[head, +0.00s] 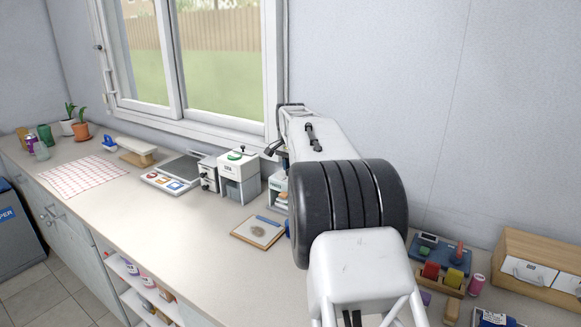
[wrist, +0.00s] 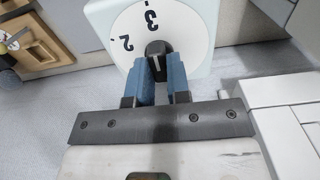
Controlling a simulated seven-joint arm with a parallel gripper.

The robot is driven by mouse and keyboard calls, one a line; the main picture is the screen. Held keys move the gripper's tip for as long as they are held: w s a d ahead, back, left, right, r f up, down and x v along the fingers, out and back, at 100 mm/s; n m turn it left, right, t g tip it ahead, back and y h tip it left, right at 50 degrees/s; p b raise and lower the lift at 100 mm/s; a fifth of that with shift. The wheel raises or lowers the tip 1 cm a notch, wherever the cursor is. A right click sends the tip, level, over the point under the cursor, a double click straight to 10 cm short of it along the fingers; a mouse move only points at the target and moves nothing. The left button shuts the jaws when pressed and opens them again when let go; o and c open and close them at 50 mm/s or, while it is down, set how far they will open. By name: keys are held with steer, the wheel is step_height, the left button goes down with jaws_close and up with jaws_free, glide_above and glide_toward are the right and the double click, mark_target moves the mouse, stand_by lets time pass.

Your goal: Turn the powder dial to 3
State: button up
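The powder dial (wrist: 182,22) shows in the wrist view at the top, a white round face on a pale plate with the black numerals 2 and 3. Its black knob (wrist: 158,48) is at the middle, with a light mark on its front; I cannot tell exactly which numeral the mark points to. My gripper (wrist: 161,68) has its two blue fingers on either side of the knob and appears shut on it. In the head view my arm hides the gripper and the dial.
In the head view, a white box with a green top (head: 239,157) stands left of my arm. A clipboard-like tray (head: 240,237) lies in front of it. Coloured blocks (head: 454,279) and a wooden drawer unit (head: 535,249) are at the right. The counter's middle is clear.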

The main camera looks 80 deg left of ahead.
steer(key=o, duration=0.5)
steer(key=shift+c, duration=0.2)
steer(key=shift+r, duration=3.9)
